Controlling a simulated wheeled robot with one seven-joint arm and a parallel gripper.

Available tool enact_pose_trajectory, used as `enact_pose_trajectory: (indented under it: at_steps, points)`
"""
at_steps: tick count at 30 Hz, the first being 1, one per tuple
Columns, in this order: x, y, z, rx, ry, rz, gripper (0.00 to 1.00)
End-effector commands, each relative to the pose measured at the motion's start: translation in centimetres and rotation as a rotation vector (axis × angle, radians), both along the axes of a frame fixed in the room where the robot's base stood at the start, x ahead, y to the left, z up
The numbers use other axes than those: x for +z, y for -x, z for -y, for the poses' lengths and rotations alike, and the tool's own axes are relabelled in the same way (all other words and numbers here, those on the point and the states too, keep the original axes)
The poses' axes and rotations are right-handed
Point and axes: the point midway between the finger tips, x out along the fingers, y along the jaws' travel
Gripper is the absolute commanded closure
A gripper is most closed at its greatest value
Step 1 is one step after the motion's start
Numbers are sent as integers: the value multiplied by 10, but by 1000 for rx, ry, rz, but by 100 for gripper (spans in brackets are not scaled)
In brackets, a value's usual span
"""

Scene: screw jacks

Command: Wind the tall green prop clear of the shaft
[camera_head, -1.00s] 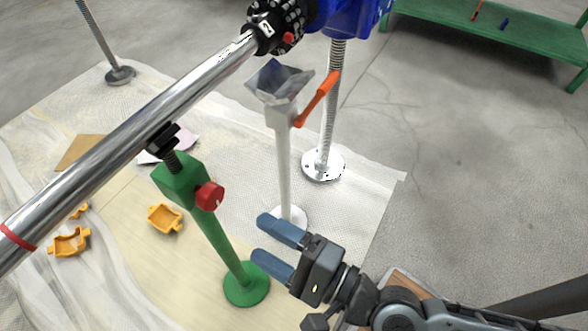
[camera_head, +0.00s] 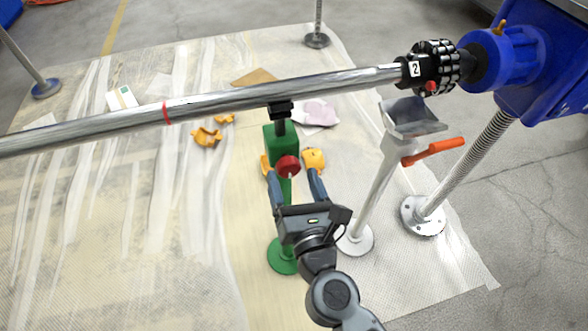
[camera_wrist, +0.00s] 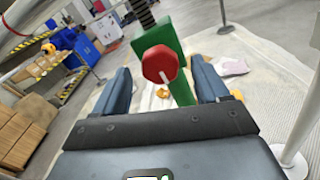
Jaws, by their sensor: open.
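The tall green prop (camera_head: 282,145) stands upright on a round green base under the long steel shaft (camera_head: 220,103). Its black threaded screw and black head (camera_head: 281,109) rise to the shaft's underside; I cannot tell whether they touch. A red knob (camera_head: 288,166) sits on the near face of the green block. My gripper (camera_head: 296,188) is open, with its two blue fingers pointing at the block, one on each side of the knob in the picture. In the wrist view the red knob (camera_wrist: 160,64) lies between the fingers, beyond their tips, apart from both.
A white prop (camera_head: 378,190) with a grey cradle and orange handle (camera_head: 433,151) stands to the right. A blue machine (camera_head: 500,60) with a black chuck is at the shaft's right end. Orange clamp pieces (camera_head: 207,136) lie on the sheeted floor. The left floor is mostly clear.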

Motion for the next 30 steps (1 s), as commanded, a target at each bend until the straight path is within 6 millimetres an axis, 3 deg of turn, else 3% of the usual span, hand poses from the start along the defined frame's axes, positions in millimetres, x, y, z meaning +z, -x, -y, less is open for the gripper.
enact_pose_trajectory:
  at_steps: [6,16,30]
  points:
    - [0,-20,-6,0,1,0,26]
    - [-1,-23,-6,-1,2,-1,26]
    - [0,-23,-6,-1,2,0,71]
